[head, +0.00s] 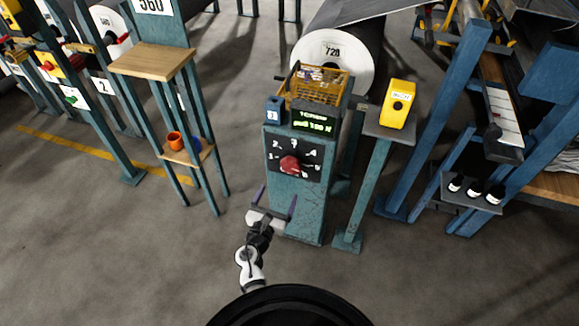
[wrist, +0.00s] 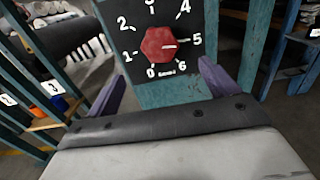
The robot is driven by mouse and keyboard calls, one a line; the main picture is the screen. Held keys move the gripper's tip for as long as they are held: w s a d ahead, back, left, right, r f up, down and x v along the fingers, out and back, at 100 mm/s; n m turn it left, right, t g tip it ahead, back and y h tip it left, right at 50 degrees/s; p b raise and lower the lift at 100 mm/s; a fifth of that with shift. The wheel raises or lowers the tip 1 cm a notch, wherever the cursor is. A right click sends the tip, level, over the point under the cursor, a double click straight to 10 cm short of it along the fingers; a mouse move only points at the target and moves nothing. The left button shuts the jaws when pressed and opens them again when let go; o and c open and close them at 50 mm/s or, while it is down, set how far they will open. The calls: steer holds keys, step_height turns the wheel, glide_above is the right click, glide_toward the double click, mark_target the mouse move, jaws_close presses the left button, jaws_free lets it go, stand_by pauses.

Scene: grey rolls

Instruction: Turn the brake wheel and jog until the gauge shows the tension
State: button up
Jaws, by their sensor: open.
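The brake wheel is a red knob (head: 291,165) on a black dial plate numbered 0 to 6, on the front of a teal cabinet (head: 297,205). In the wrist view the red knob (wrist: 158,45) is six-sided, and its white mark points right, near 5. Above it is a display (head: 312,122) with green text, headed something like TENSION; its figures are too small to read surely. My gripper (head: 276,200) is open and empty, below and in front of the knob. Its purple fingers stand wide apart, not touching the knob. I cannot tell which control is the jog.
A yellow box (head: 398,104) stands on a post right of the cabinet. A wire basket (head: 318,84) sits on top. A wooden-shelved stand (head: 152,62) with an orange cup (head: 175,140) is left. Roll 720 (head: 332,64) is behind. The floor in front is clear.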

mark_target(290, 167)
steer(key=p+x, duration=0.1)
steer(key=x, duration=1.2)
steer(key=c, duration=1)
